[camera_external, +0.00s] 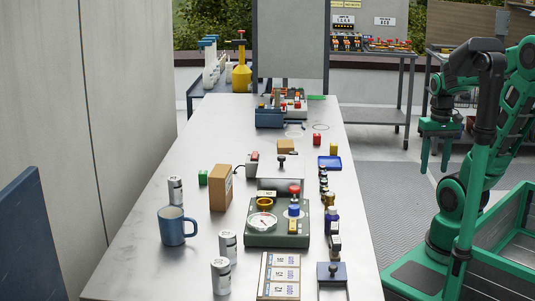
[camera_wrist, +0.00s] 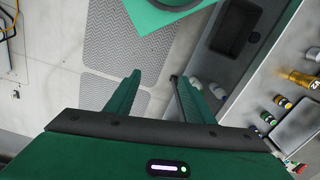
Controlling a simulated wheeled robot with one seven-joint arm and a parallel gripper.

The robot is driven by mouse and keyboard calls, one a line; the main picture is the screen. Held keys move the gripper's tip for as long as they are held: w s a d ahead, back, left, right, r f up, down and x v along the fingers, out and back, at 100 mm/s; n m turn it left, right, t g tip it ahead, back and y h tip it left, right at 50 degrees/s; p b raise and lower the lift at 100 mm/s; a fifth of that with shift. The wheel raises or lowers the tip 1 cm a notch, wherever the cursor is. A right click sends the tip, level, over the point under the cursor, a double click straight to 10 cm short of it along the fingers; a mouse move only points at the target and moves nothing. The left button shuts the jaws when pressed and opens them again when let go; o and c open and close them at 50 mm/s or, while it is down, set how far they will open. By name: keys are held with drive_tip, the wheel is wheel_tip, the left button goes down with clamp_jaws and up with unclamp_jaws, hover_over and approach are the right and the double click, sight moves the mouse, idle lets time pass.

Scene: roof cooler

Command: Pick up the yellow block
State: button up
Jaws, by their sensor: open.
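A small yellow block (camera_external: 334,149) stands on the long metal table near its right edge, just behind a blue tray (camera_external: 330,163). My gripper (camera_external: 435,168) hangs to the right of the table, beyond its edge and well apart from the block, with its fingers pointing down. In the wrist view my gripper (camera_wrist: 158,85) shows two green fingers spread apart with nothing between them. I cannot make out the yellow block in the wrist view.
A red block (camera_external: 317,139) and a tan block (camera_external: 285,146) are near the yellow one. Several small bottles line the table's right edge. A green device (camera_external: 277,240), blue mug (camera_external: 172,226) and brown box (camera_external: 220,188) stand nearer. Floor lies between table and arm.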

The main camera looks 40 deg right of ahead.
drive_tip(key=w+d+f+m+t+y, duration=0.15)
drive_tip(key=w+m, duration=0.35)
drive_tip(key=w, duration=0.9)
drive_tip(key=m+t+y, duration=0.8)
drive_tip(key=m, duration=0.8)
approach(334, 146)
drive_tip(key=shift+n, duration=0.3)
drive_tip(key=x, duration=0.3)
drive_tip(key=d+x, duration=0.1)
drive_tip(key=x, duration=0.3)
drive_tip(key=w+x, duration=0.1)
drive_tip(key=x, duration=0.2)
drive_tip(key=shift+w+d+f, duration=0.1)
drive_tip(key=shift+w+f, duration=0.05)
drive_tip(key=shift+f, duration=0.25)
drive_tip(key=c, duration=1.1)
